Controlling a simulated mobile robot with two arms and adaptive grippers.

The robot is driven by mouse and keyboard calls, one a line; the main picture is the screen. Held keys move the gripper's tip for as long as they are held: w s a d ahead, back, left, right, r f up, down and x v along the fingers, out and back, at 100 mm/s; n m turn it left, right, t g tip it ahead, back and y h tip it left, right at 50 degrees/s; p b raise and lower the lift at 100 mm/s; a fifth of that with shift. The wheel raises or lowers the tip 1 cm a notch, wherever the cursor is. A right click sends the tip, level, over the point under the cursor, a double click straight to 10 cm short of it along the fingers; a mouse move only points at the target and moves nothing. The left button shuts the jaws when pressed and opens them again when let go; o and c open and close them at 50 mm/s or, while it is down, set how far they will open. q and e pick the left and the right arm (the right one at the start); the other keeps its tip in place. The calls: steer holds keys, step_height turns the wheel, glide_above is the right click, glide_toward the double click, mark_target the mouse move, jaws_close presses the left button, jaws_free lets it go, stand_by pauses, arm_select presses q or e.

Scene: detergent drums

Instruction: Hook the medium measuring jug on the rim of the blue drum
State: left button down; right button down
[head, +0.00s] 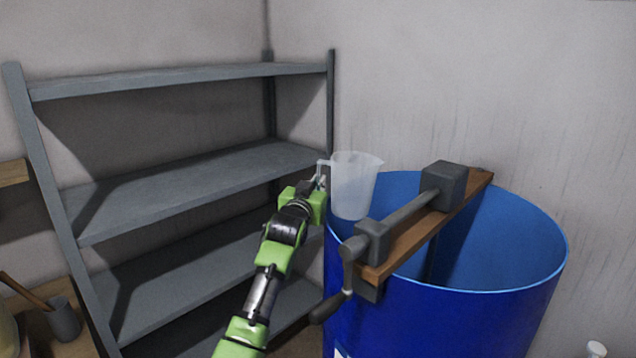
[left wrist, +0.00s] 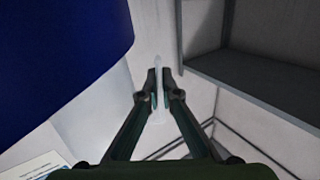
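The translucent measuring jug (head: 356,182) is upright at the left back of the blue drum's rim, its handle to the left and its spout to the right. The blue drum (head: 440,318) is open-topped; it also fills the upper left of the left wrist view (left wrist: 55,50). My left gripper (head: 320,184) is at the jug's handle. In the left wrist view its fingers (left wrist: 158,88) are closed on a thin translucent strip, the handle. I cannot tell whether the jug touches the rim. My right gripper is out of view.
A wooden board (head: 415,238) with a grey clamp-like fitting and crank (head: 408,210) spans the drum, right of the jug. Empty grey metal shelves (head: 190,190) stand to the left. A grey cup (head: 63,320) stands at lower left. A wall is behind the drum.

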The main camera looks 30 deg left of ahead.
arm_select(q)
steer(key=shift+d+f+b, duration=0.1)
steer(key=shift+f+b, duration=1.15)
steer(key=shift+f, duration=0.5)
step_height(320, 180, down, 5)
steer(key=b, duration=0.3)
steer(key=shift+r, duration=0.2)
steer(key=shift+r, duration=0.2)
steer(key=c, duration=2.2)
jaws_free()
steer(key=shift+a, duration=0.2)
